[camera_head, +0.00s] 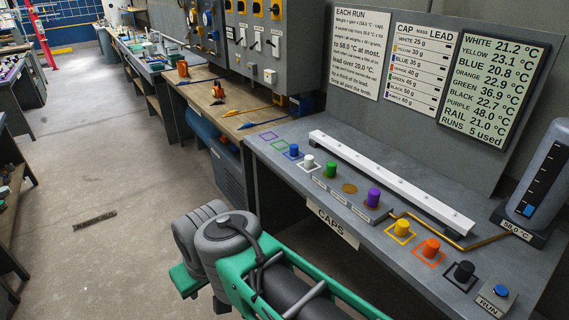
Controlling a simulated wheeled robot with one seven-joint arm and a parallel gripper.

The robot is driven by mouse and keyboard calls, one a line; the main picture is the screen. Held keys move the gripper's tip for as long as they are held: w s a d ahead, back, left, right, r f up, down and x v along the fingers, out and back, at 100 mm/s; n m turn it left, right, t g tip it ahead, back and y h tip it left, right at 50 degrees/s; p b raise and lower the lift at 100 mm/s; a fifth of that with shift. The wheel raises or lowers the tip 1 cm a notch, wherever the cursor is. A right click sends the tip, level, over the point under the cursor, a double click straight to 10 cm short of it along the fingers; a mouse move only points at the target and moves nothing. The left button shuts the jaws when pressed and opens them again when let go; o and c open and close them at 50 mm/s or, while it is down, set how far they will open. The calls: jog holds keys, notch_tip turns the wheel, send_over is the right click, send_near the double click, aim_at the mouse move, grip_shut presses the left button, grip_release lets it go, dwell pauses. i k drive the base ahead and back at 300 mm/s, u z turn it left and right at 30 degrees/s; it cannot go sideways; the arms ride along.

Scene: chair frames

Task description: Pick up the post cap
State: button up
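Several coloured caps stand on the grey bench, and I cannot tell which one is the post cap. A blue cap (294,150), a yellow cap (402,227), an orange cap (431,246) and a black cap (464,271) stand on outlined squares. My green and grey arm shows at the bottom, left of the bench. My gripper is not visible.
A white rail (390,180) lies behind the caps. A gauge tank (541,170) reads 58.0 °C at right. A RUN button box (497,295) sits at the front right corner. The readout board (492,92) shows temperatures and 5 runs used. Empty outlined squares lie at the bench's left end.

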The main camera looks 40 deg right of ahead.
aim_at(331, 166)
jog(key=u, duration=0.15)
jog(key=i, duration=0.85)
jog(key=z, duration=0.7)
jog(key=i, duration=0.65)
jog(key=z, duration=0.45)
